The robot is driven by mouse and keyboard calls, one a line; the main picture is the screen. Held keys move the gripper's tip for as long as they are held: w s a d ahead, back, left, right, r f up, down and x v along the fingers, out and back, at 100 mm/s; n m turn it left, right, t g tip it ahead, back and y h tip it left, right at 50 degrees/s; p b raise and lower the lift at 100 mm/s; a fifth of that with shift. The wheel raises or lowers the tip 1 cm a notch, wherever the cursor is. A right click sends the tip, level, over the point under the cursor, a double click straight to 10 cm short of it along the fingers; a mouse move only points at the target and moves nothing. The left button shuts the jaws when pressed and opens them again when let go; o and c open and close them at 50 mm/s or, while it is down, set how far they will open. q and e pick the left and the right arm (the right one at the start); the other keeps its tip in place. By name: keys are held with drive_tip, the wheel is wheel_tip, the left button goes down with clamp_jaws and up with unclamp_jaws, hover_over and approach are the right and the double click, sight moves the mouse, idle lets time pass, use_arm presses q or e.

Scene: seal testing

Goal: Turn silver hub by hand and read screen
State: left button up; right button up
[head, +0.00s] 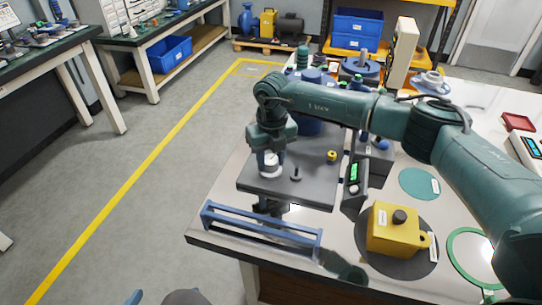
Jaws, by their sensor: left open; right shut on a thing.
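My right arm reaches in from the right, and its gripper (269,155) points down at the left part of the dark grey bench plate (318,190). It is shut on a small pale, silvery thing, which looks like the silver hub (268,170); the gripper hides much of it. A narrow dark unit with a lit green screen (354,171) stands to the right of the plate; its reading is too small to make out. I cannot make out my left gripper.
A blue frame (261,229) lies along the bench's front left edge. A yellow block (393,230) with a dark knob sits on a dark round mat. A short dark peg (296,174) and a small yellow knob (331,156) stand on the plate. Open floor lies left.

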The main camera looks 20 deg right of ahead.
sight(272, 160)
drive_tip(key=shift+m, duration=0.5)
drive_tip(key=o, duration=1)
wheel_tip(272, 160, up, 13)
drive_tip(key=shift+d+r, duration=0.1)
idle(0.3)
